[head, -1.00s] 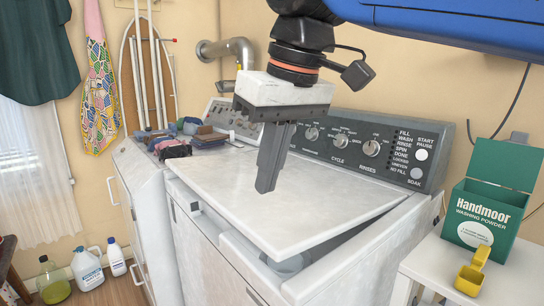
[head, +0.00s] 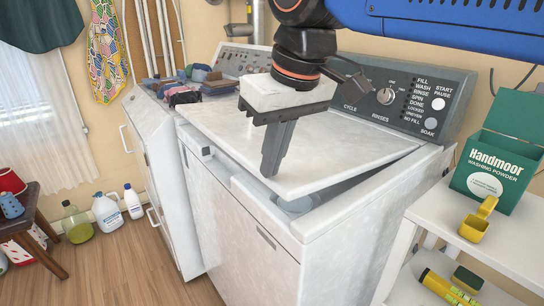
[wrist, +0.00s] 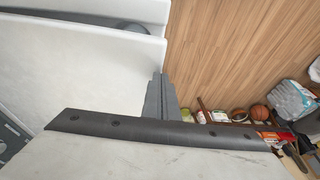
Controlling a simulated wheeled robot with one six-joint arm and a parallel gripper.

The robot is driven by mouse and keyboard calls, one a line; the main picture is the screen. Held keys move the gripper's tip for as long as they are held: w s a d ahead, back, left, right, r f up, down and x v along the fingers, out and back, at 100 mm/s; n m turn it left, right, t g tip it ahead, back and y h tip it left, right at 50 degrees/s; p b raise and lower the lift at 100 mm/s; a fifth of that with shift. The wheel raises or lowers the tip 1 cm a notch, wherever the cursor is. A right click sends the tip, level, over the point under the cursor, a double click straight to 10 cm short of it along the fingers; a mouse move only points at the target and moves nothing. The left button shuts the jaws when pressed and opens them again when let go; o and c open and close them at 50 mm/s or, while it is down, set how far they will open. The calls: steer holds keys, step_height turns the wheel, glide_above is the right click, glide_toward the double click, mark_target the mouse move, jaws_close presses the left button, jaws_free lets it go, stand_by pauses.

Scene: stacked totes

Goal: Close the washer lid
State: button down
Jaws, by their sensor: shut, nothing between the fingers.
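The washer (head: 245,225) is a white top-loader with a grey control panel (head: 440,85) at its back. Its white lid (head: 215,130) is slightly raised, with a gap at the front right through which part of the tub opening shows. My gripper (head: 270,172) is shut and empty, pointing down over the lid near its front edge. I cannot tell whether the fingertips touch the lid. In the wrist view my gripper (wrist: 158,85) is beside the edge of the lid (wrist: 80,60), with the floor beyond.
A white shelf (head: 425,215) at the right holds a green washing powder box (head: 495,170) and a yellow scoop (head: 478,220). Folded cloths (head: 205,85) lie on the machine at the left. Bottles (head: 105,212) and a stool (head: 25,235) stand on the wooden floor (head: 130,265).

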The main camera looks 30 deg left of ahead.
steer(key=shift+t+h, duration=0.4)
steer(key=shift+t, duration=0.3)
steer(key=f, duration=0.5)
steer(key=s+f, duration=0.1)
steer(key=f, duration=0.1)
steer(key=shift+f, duration=0.15)
steer(key=shift+a+r, duration=0.1)
steer(key=shift+r, duration=0.25)
step_height(320, 180, up, 4)
steer(key=shift+w+r, duration=0.15)
steer(key=v, duration=1)
steer(key=shift+r, duration=0.35)
